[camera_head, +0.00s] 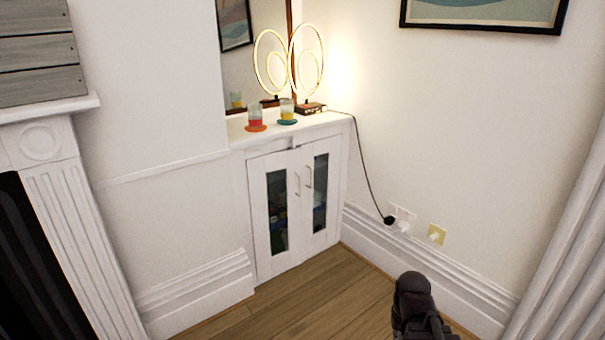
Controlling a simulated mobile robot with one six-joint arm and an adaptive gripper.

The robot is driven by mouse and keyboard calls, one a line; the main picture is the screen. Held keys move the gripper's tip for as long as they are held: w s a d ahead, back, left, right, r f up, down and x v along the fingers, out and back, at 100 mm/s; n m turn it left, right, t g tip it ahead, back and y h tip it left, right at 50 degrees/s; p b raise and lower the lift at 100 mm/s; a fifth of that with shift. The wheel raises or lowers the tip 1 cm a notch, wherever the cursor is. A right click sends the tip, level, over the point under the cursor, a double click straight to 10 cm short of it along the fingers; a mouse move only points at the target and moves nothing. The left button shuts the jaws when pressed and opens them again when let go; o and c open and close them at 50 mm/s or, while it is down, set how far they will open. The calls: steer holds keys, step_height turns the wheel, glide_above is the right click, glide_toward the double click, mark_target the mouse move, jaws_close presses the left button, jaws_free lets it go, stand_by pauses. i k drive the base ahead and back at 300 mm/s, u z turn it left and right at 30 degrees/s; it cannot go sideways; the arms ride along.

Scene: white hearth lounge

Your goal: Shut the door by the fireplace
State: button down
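A white cabinet (238,170) stands in the recess to the right of the fireplace (75,200). It has a left door (258,215) and a right door (333,190), each with a narrow dark glass panel and an upright metal handle near the middle. Both doors look near their frame; a small dark gap shows at the top where they meet, and I cannot tell whether either is slightly ajar. The dark end of my arm, with my gripper (412,295), is at the bottom right, in front of the cabinet and apart from it. Its fingers cannot be made out.
A black cord (368,180) runs to the wall socket (402,216). Wooden floor (310,290) before the doors is clear.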

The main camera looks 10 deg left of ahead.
mark_target(267, 266)
steer(key=k, duration=0.65)
steer(key=z, duration=0.45)
steer(key=i, duration=1.65)
steer(key=u, duration=0.5)
steer(key=i, duration=0.4)
steer(key=u, duration=0.3)
